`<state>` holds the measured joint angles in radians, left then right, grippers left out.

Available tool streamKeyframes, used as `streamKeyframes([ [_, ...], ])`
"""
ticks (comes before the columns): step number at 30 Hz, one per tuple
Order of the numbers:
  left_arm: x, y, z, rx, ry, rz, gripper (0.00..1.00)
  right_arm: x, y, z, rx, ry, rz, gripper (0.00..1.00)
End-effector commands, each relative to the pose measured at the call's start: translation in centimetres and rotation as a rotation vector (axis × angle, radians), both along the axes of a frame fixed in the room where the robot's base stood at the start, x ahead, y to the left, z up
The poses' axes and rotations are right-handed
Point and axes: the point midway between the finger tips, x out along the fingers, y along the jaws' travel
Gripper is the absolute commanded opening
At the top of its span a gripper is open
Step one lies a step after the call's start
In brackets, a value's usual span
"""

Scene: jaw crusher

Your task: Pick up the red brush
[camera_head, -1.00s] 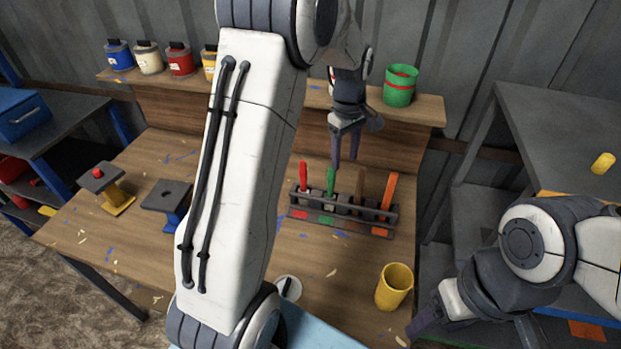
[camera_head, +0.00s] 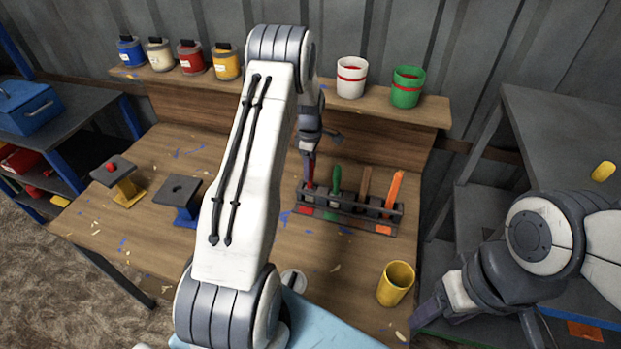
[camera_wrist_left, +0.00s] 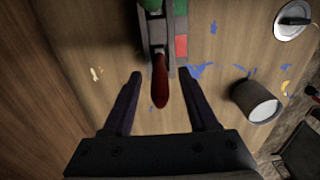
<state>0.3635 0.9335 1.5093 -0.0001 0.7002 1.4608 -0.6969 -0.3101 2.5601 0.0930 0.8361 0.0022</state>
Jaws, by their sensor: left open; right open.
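The red brush stands in the dark rack (camera_head: 345,211) at its left end, in the slot with a red tag. In the head view my left gripper (camera_head: 309,172) is at its handle and hides most of it. In the left wrist view the dark red handle of the red brush (camera_wrist_left: 160,82) lies between the two open fingers of my left gripper (camera_wrist_left: 160,75), with gaps at both sides. My right gripper (camera_head: 480,338) is open and empty at the lower right, away from the rack.
A green brush (camera_head: 335,182), a brown one (camera_head: 364,184) and an orange one (camera_head: 395,190) stand in the same rack. A yellow cup (camera_head: 394,286) stands in front. Paint cans line the back shelf (camera_head: 272,87). The left of the workbench holds two small stands.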

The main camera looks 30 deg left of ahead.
Motion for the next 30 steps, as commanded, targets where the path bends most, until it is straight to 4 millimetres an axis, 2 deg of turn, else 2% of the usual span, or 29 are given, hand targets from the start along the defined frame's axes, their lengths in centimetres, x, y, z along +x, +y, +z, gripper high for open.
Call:
streamKeyframes([
  [1, -0.1, 0.0, -0.5, -0.001, 0.003, 0.0, 0.59, 0.0, 0.0, 0.6, 0.0, 0.0, 0.0, 0.63],
  [5, 0.0, 0.0, -1.8, 0.0, 0.0, 0.0, 0.59, 0.0, 0.0, 0.9, 0.0, 0.0, -0.001, 0.63],
  [12, 0.0, 0.1, -2.0, 0.001, -0.002, 0.0, 0.59, 0.0, 0.0, 0.8, 0.0, 0.0, -0.001, 0.63],
  [14, 0.0, 0.1, -2.0, 0.001, -0.002, 0.0, 0.4, 0.0, 0.0, 0.8, 0.0, 0.0, -0.001, 0.63],
  [15, 0.0, 0.1, -2.0, 0.001, -0.002, 0.0, 0.24, 0.0, 0.0, 0.8, 0.0, 0.0, 0.0, 0.63],
  [17, 0.0, 0.1, -2.0, 0.001, -0.002, 0.0, 0.01, 0.0, 0.0, 0.8, 0.0, 0.0, -0.001, 0.63],
  [26, 0.0, 0.1, -2.0, 0.001, -0.002, 0.0, 0.0, 0.0, 0.0, 0.8, 0.0, 0.0, 0.0, 0.63],
  [30, 0.1, 0.1, -1.0, 0.002, -0.005, 0.0, 0.0, 0.0, 0.0, 0.3, 0.0, 0.0, 0.0, 0.63],
])
